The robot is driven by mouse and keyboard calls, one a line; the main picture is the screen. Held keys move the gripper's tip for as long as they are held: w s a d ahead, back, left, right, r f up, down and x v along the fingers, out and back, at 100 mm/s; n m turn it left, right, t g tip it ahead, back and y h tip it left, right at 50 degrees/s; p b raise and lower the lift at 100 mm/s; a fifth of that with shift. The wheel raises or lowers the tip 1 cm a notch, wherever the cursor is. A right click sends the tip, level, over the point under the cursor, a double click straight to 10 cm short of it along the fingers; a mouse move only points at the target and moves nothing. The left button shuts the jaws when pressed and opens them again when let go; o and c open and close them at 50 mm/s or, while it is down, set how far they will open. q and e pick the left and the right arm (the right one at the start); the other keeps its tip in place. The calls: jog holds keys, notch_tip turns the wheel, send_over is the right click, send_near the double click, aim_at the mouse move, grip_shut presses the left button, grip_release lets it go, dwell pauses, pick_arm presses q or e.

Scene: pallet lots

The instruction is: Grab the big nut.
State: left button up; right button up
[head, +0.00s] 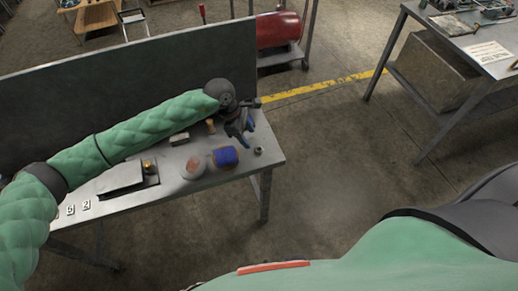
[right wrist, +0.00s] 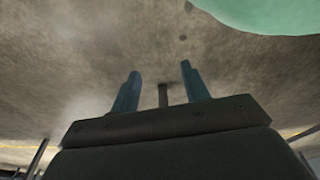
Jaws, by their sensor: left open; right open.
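A small dark grey piece that looks like the big nut (head: 258,150) sits near the right end of the metal table. It is small in the head view, so its shape is hard to make out. My left gripper (head: 246,141) is above the table's right end, just left of and behind the nut in the picture. Its blue fingers point down, open, with nothing seen between them. My right gripper (right wrist: 161,82) is open and empty in the right wrist view, with bare concrete floor beyond its fingers. The right wrist view does not show the nut.
A dark panel (head: 130,82) rises behind. Floor to the right is clear up to another workbench (head: 462,45).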

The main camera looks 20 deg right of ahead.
aim_at(258, 149)
pick_arm(q)
jog(key=shift+s+d+f, duration=0.15)
jog(key=shift+d+f, duration=0.1)
jog(key=shift+f, duration=0.2)
jog(key=p+x, duration=0.2)
jog(key=s+p+x, duration=0.1)
jog(key=p+x, duration=0.1)
jog(key=shift+d, duration=0.25)
jog(key=shift+d+f, duration=0.1)
jog(key=shift+f, duration=0.3)
jog(key=c, duration=1.1)
pick_arm(e)
jog(key=s+d+f, duration=0.2)
jog(key=s+f, duration=0.1)
jog(key=s, duration=0.6)
jog(key=shift+s+d+f+g, duration=0.2)
jog(key=shift+s+d+g, duration=0.05)
jog(key=shift+d+g, duration=0.1)
pick_arm(q)
jog(key=shift+r, duration=0.15)
pick_arm(e)
jog(key=shift+f, duration=0.15)
